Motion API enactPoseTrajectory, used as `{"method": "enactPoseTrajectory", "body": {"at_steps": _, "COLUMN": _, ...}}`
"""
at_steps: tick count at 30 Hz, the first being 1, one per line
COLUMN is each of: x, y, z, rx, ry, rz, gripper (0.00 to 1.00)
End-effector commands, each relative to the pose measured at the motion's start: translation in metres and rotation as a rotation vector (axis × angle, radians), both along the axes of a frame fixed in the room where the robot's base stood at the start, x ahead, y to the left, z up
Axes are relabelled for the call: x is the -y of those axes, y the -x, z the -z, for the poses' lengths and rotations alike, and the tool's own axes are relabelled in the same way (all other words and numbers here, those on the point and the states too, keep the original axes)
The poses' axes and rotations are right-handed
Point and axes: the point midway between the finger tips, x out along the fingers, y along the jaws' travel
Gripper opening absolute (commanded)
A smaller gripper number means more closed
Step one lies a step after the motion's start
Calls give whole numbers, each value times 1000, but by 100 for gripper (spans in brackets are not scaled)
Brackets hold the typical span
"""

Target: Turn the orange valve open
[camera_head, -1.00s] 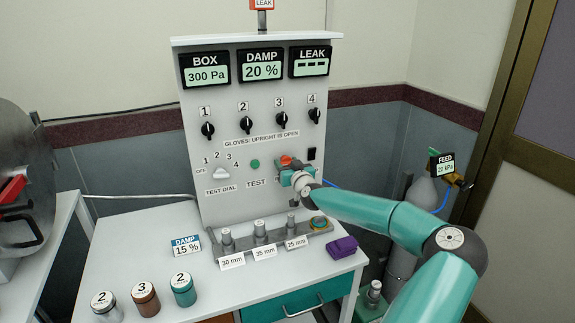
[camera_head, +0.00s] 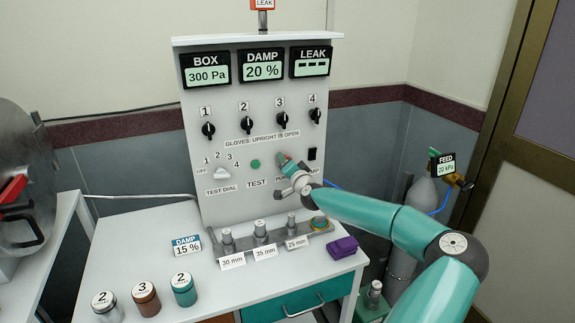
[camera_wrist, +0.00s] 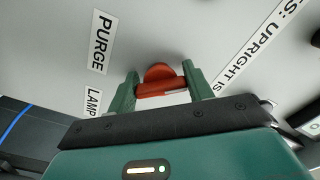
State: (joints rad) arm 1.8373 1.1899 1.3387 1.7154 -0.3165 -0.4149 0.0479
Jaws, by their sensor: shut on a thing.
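The orange valve (camera_wrist: 160,80) is a small rounded knob on the grey panel, seen between my two green fingers in the wrist view. My gripper (camera_wrist: 162,92) is shut on it, with one finger on each side. In the head view my gripper (camera_head: 284,160) reaches the panel right of the green test button, and its fingers and wrist hide the valve. A "PURGE" label (camera_wrist: 102,42) lies to the left of the valve in the wrist view.
Several black glove knobs (camera_head: 247,125) sit above my gripper on the panel, and a white test dial (camera_head: 221,173) is to the left. A black switch (camera_head: 312,154) is close on the right. Below stand the metal posts (camera_head: 260,232) and a purple block (camera_head: 343,247).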

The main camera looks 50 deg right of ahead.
Motion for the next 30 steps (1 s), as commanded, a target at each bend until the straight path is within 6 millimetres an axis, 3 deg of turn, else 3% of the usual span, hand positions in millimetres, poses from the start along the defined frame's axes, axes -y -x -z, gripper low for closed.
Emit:
{"method": "enactPoseTrajectory", "body": {"at_steps": 18, "x": -1, "y": -1, "z": -2, "rx": 274, "ry": -460, "rz": -1, "gripper": 28}}
{"method": "enactPoseTrajectory", "body": {"at_steps": 30, "x": -1, "y": -1, "z": -3, "rx": 346, "ry": -581, "rz": -1, "gripper": 28}}
